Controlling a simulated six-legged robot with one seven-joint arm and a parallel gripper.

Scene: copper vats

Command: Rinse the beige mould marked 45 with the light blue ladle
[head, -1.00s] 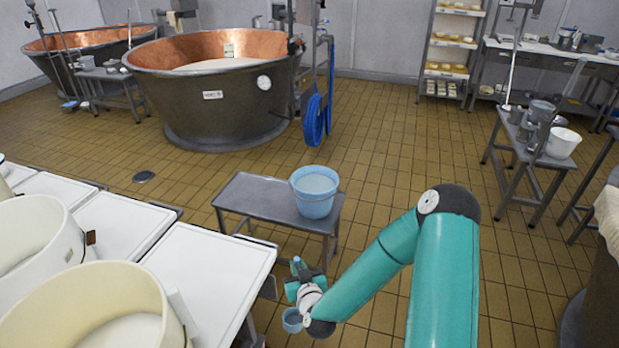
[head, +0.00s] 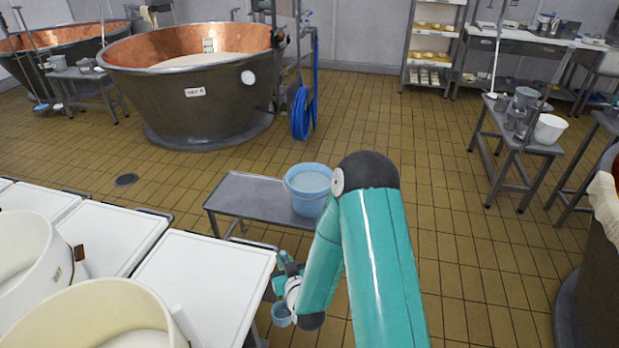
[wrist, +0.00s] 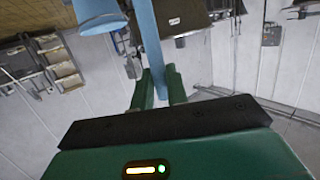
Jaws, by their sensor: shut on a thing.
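My gripper (head: 285,264) is low beside the front corner of the white table, shut on the handle of the light blue ladle (head: 281,314). In the wrist view the ladle handle (wrist: 148,40) stands between my fingers (wrist: 158,88), and a light blue rounded part, apparently the ladle's bowl (wrist: 97,14), shows at the top edge. The ladle's contents cannot be seen. Two beige moulds stand at the lower left: a nearer one (head: 75,305) and a paler one (head: 38,270) behind it with a small dark mark, too small to read. Both hold something white.
A light blue bucket (head: 307,190) of pale liquid stands on a low grey bench (head: 240,197) beyond my gripper. White table panels (head: 205,275) lie left of my gripper. A copper vat (head: 205,105) stands farther back.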

